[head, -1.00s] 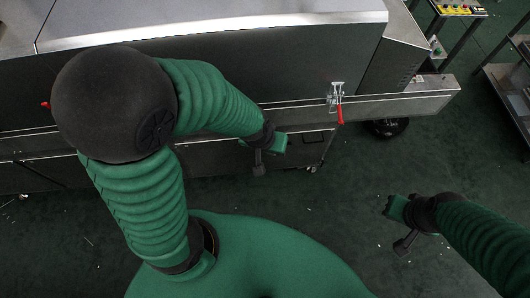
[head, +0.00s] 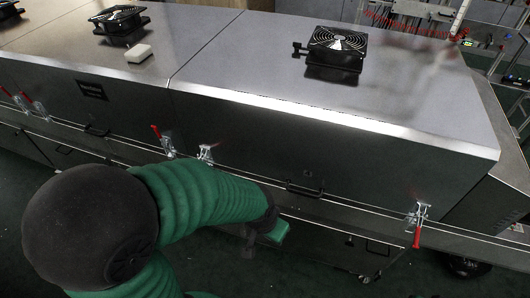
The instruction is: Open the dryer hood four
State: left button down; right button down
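The dryer hood at the right end (head: 340,135) is a large grey metal cover, lowered on the dryer body. A dark bar handle (head: 304,190) sits on its front face, low in the middle. A toggle clamp with a red lever hanging down (head: 417,238) is at its lower right. Another clamp (head: 206,153) is at its lower left; its lever position is unclear. My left gripper (head: 262,240) is in front of the dryer, below and left of the handle, apart from it. Its fingers are too small and dark to read. My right gripper is out of view.
A neighbouring hood (head: 110,60) adjoins on the left, with a raised red clamp lever (head: 157,133) near the seam. A black fan (head: 338,45) sits on the right hood's top. Racks stand behind at right.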

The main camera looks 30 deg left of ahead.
aim_at(409, 132)
jog(key=u, duration=0.7)
jog(key=i+j+z, duration=0.1)
jog(key=j, duration=0.3)
jog(key=i+j+z, duration=0.1)
jog(key=j, duration=0.3)
jog(key=j+z, duration=0.1)
jog(key=j, duration=0.3)
jog(key=i, duration=0.05)
